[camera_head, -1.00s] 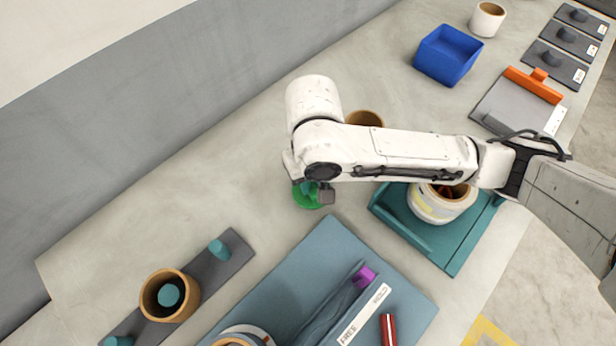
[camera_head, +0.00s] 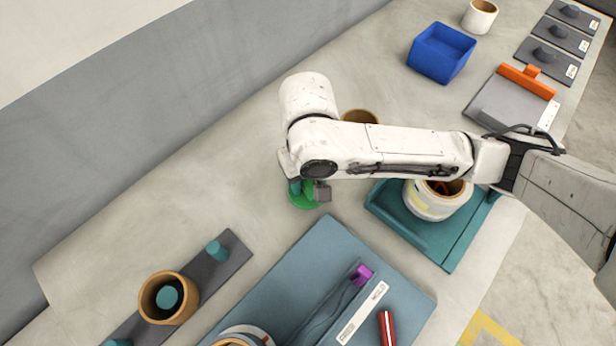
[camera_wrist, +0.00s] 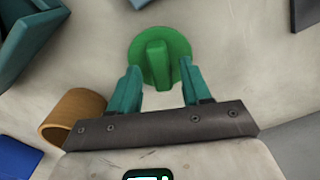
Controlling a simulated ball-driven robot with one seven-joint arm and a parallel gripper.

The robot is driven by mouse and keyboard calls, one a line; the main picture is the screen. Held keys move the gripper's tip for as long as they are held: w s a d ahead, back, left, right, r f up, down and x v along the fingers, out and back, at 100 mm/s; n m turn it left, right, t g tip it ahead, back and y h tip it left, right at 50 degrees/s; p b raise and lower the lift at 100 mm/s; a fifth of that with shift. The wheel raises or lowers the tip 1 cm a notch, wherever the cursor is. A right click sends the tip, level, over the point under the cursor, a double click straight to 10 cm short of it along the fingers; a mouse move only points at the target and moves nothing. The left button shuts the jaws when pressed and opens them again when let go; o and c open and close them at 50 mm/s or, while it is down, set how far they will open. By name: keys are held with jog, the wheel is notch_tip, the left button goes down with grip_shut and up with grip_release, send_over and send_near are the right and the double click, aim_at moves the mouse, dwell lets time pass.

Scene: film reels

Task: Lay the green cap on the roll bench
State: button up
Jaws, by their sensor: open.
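The green cap (camera_head: 304,197) lies on the grey counter, a round disc with a raised bar grip. In the wrist view the green cap (camera_wrist: 157,58) shows from above. My gripper (camera_head: 308,188) is open, with one teal fingertip on each side of the bar; the wrist view shows both fingers (camera_wrist: 159,85) low over the disc. Whether they touch the bar I cannot tell. In the head view my arm hides part of the cap. No surface in view is labelled as the roll bench; a blue-grey mat (camera_head: 318,255) lies just below the cap.
A teal tray (camera_head: 440,255) with a white-banded roll (camera_head: 432,205) is right of the cap. A brown ring (camera_head: 360,116) stands behind my arm. A dark peg strip (camera_head: 236,250) is at lower left, a blue bin (camera_head: 441,52) at the back. Counter left of the cap is bare.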

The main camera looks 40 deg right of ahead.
aim_at(308, 185)
notch_tip(308, 185, up, 12)
jog(key=p, duration=0.1)
jog(key=shift+f+p, duration=0.15)
jog(key=shift+p, duration=0.25)
dwell(1.5)
